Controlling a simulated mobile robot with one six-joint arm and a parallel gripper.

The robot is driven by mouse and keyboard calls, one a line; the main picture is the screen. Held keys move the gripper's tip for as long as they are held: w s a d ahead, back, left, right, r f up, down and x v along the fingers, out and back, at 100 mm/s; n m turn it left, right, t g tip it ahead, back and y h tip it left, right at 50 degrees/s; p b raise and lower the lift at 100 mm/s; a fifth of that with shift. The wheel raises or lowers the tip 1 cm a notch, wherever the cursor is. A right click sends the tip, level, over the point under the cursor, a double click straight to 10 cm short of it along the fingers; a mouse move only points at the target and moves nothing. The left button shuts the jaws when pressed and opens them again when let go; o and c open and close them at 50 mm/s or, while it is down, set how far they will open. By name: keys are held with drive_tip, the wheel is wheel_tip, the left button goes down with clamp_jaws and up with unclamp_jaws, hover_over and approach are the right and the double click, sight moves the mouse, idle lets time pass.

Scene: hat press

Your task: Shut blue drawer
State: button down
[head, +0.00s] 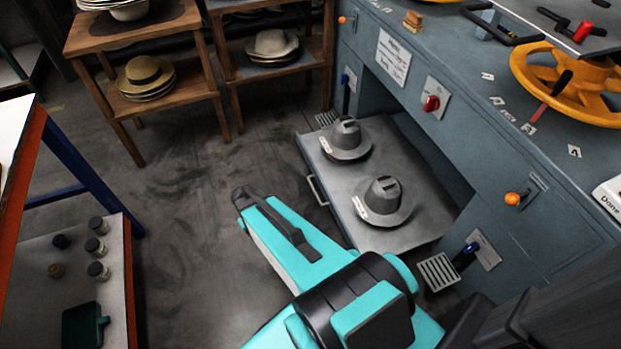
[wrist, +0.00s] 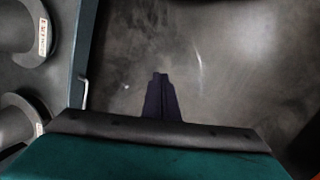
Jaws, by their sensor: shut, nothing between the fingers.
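The blue drawer (head: 330,165) is pulled out from the blue-grey press cabinet in the head view. Its flat grey top carries two grey hat moulds, one farther back (head: 346,140) and one nearer (head: 384,202). A pale bar handle (head: 317,190) is on its front edge. In the wrist view the drawer's edge (wrist: 84,45) runs down the left, with the handle (wrist: 84,92) sticking out toward the floor. My gripper (wrist: 160,76) is shut and empty, over the floor to the right of the handle and apart from it.
The blue-grey cabinet (head: 560,205) stands at the right, with a yellow wheel (head: 582,88) on top. Wooden shelves (head: 150,45) with hats stand at the back left. A bench with jars (head: 97,248) is at the left. Floor (head: 190,190) before the drawer is clear.

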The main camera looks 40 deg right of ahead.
drive_tip(key=w+d+f+m+t+h+b, duration=0.1)
drive_tip(key=w+d+f+b, duration=0.1)
drive_tip(key=w+d+b, duration=0.4)
drive_tip(key=w+d+f+m+t+h+b, duration=0.1)
drive_tip(key=w+d+f+h+b, duration=0.1)
drive_tip(key=w+d+b, duration=0.5)
drive_tip(key=w+d+f+m+t+h+b, duration=0.1)
drive_tip(key=w+d+f+t+b, duration=0.1)
drive_tip(key=w+d+b, duration=0.5)
drive_tip(key=shift+w+d+f+h+b, duration=0.15)
drive_tip(key=shift+d+f+h+b, duration=0.5)
drive_tip(key=shift+d+b, duration=2.8)
drive_tip(key=d+p, duration=0.3)
drive_tip(key=shift+f+y, duration=0.25)
drive_tip(key=shift+f, duration=0.05)
drive_tip(key=b, duration=0.4)
approach(314, 172)
wheel_tip(314, 172, down, 4)
drive_tip(key=w+a, duration=0.1)
drive_tip(key=w, duration=0.1)
drive_tip(key=shift+s+d+m+b, duration=0.25)
drive_tip(key=shift+d+m+b, duration=0.1)
drive_tip(key=shift+d, duration=0.45)
drive_tip(key=shift+s+d+r+b, duration=0.1)
drive_tip(key=shift+s+d+b, duration=0.1)
drive_tip(key=shift+d, duration=0.25)
drive_tip(key=shift+s+d+r+b, duration=0.1)
drive_tip(key=shift+s+d+b, duration=0.05)
drive_tip(key=shift+d, duration=0.3)
